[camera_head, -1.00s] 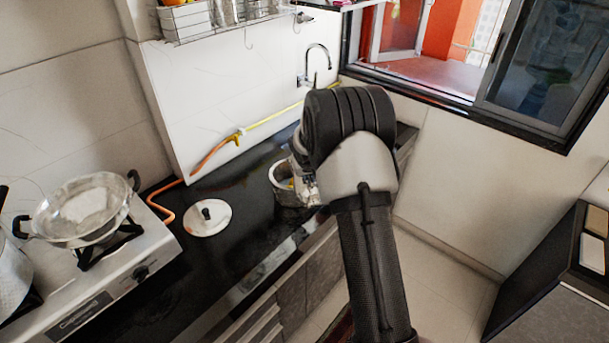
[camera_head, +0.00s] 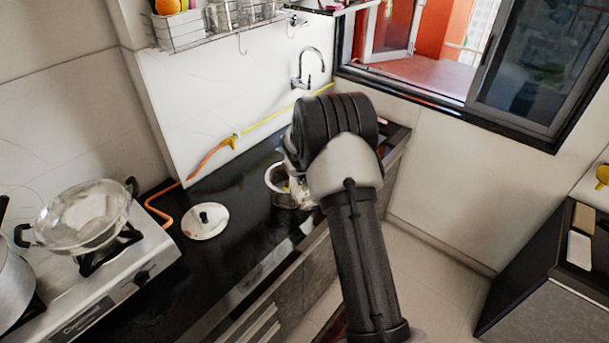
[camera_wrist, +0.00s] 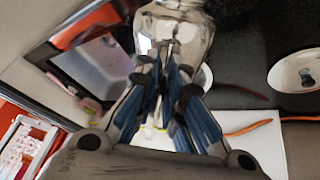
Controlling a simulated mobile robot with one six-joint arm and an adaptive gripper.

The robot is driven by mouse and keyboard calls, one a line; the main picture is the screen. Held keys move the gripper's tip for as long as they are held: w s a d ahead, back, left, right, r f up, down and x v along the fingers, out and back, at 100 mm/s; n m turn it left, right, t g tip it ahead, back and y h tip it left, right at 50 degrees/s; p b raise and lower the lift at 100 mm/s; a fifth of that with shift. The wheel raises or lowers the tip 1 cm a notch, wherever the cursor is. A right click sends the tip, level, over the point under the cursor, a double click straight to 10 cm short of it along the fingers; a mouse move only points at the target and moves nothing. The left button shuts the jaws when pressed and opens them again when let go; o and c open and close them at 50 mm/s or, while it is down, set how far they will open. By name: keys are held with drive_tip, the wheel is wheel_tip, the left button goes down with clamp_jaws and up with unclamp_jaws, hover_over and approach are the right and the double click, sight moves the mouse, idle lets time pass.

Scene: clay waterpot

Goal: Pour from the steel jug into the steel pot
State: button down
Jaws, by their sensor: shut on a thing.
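The steel pot (camera_head: 283,201) stands on the black counter, with its rim showing left of my arm and its right side hidden. Something yellowish shows inside it. My gripper (camera_wrist: 164,62) shows blue fingers in the wrist view, shut on the steel jug (camera_wrist: 177,24) at the top of the picture. In the head view my arm covers most of the gripper and jug. I cannot tell the jug's exact tilt or whether anything is flowing from it.
A white lid with a black knob (camera_head: 204,221) lies on the counter. Left is a stove (camera_head: 115,285) with a glass pan (camera_head: 85,220). A tap (camera_head: 310,65) and yellow-orange hose (camera_head: 245,130) are behind. A dark cabinet (camera_head: 540,265) stands at right.

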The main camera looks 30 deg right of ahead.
drive_tip(key=shift+w+r+g+p, duration=0.2)
drive_tip(key=shift+g+p, duration=0.1)
drive_tip(key=shift+p, duration=1.1)
drive_tip(key=shift+r+p, duration=0.1)
drive_tip(key=shift+p, duration=0.2)
drive_tip(key=shift+w+d+r+g+p, duration=0.1)
drive_tip(key=shift+w+r+g+p, duration=0.25)
drive_tip(key=shift+p, duration=0.5)
drive_tip(key=shift+w+g+p, duration=0.15)
drive_tip(key=shift+g+p, duration=0.2)
drive_tip(key=shift+p, duration=0.35)
drive_tip(key=shift+w+r, duration=0.1)
drive_tip(key=shift+r, duration=0.05)
drive_tip(key=shift+w+r+g, duration=0.35)
drive_tip(key=shift+w+g, duration=0.05)
drive_tip(key=shift+w, duration=0.05)
drive_tip(key=shift+w+r, duration=0.15)
drive_tip(key=shift+r, duration=0.1)
drive_tip(key=shift+r, duration=0.1)
drive_tip(key=shift+b, duration=0.3)
